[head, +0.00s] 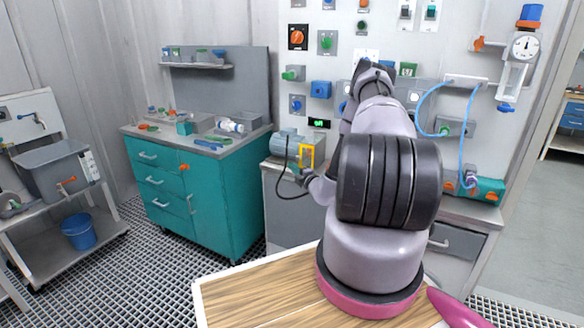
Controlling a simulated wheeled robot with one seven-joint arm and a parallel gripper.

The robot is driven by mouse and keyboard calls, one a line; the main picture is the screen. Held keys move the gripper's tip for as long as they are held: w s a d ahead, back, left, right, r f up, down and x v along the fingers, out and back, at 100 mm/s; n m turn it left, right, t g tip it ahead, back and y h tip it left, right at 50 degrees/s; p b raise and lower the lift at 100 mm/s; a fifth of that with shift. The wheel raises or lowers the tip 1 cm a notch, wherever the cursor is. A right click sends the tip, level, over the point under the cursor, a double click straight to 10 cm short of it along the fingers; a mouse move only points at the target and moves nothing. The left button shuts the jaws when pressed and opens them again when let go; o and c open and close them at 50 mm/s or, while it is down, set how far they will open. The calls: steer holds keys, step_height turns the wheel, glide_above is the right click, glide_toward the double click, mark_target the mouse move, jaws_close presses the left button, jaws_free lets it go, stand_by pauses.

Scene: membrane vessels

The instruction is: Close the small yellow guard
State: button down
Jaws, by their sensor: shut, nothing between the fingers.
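The small yellow guard (307,157) is a thin frame in the head view. It stands upright at the right end of a grey motor-like unit (286,145) on the grey cabinet below the wall panel. I cannot tell how far it is swung open. My own arm hides the bench to the right of the guard.
A black cable (281,187) loops down in front of the cabinet beside my gripper. A small display with green figures (319,123) is above the guard. A teal drawer cabinet (195,190) stands to the left. A blue hose (424,108) hangs at the right.

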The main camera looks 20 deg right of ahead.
steer(key=s, duration=0.9)
steer(key=shift+a, duration=0.4)
